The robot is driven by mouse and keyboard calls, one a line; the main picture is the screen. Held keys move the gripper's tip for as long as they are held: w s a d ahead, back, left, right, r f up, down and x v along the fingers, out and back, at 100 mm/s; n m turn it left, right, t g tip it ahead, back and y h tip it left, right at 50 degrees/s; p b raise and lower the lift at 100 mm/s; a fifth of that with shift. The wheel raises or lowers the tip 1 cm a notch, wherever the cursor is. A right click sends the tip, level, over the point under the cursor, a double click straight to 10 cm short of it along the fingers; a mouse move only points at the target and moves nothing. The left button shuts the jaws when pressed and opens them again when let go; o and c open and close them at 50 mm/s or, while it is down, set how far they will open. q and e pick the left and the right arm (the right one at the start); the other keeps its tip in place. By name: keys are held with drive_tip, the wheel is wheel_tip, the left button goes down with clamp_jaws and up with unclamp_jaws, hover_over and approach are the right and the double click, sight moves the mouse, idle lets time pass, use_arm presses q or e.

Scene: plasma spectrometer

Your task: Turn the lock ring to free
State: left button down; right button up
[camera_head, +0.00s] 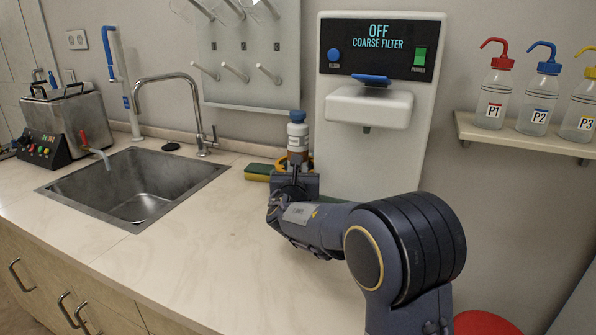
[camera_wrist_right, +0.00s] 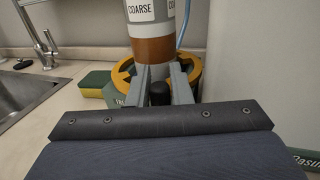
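The filter cartridge (camera_head: 297,135) stands upright at the back of the counter, left of the white machine. In the right wrist view it has a COARSE label (camera_wrist_right: 141,10) and a brown band. My right gripper (camera_head: 293,172) is at the cartridge base. In the right wrist view its two fingers (camera_wrist_right: 159,72) stand apart in front of the ring, with a dark knob (camera_wrist_right: 158,93) between them. Contact at the fingertips cannot be told. My left gripper is out of view.
The white machine (camera_head: 378,150) reads OFF, COARSE FILTER and stands just right of the cartridge. A green and yellow sponge (camera_head: 258,172) lies left of the ring. The sink (camera_head: 138,190) is further left. Wash bottles (camera_head: 495,95) stand on a right shelf (camera_head: 520,137). The front counter is clear.

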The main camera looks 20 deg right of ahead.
sight(279, 167)
clamp_jaws()
drive_tip(key=shift+a+r+h+p, duration=0.15)
drive_tip(key=shift+h+p, duration=0.15)
drive_tip(key=shift+p, duration=0.2)
drive_tip(key=a+m+g+h+p, duration=0.1)
drive_tip(key=m+g+h+p, duration=0.1)
drive_tip(key=p, duration=0.1)
drive_tip(key=w+m+g+h+p, duration=0.1)
drive_tip(key=m+g+h+p, duration=0.1)
drive_tip(key=p, duration=0.1)
drive_tip(key=w+a+m+g+h+p, duration=0.1)
drive_tip(key=g+p, duration=0.1)
drive_tip(key=p, duration=0.1)
drive_tip(key=shift+w+a+m+h+p, duration=0.2)
drive_tip(key=shift+a+m+h+p, duration=0.1)
drive_tip(key=shift+m+h+p, duration=0.1)
drive_tip(key=shift+w+a+g+p, duration=0.25)
drive_tip(key=shift+w+g+p, duration=0.1)
drive_tip(key=shift+p, duration=0.2)
drive_tip(key=shift+w+a, duration=0.15)
drive_tip(key=shift+w, duration=0.2)
drive_tip(key=shift+o, duration=1.2)
unclamp_jaws()
drive_tip(key=shift+w, duration=0.1)
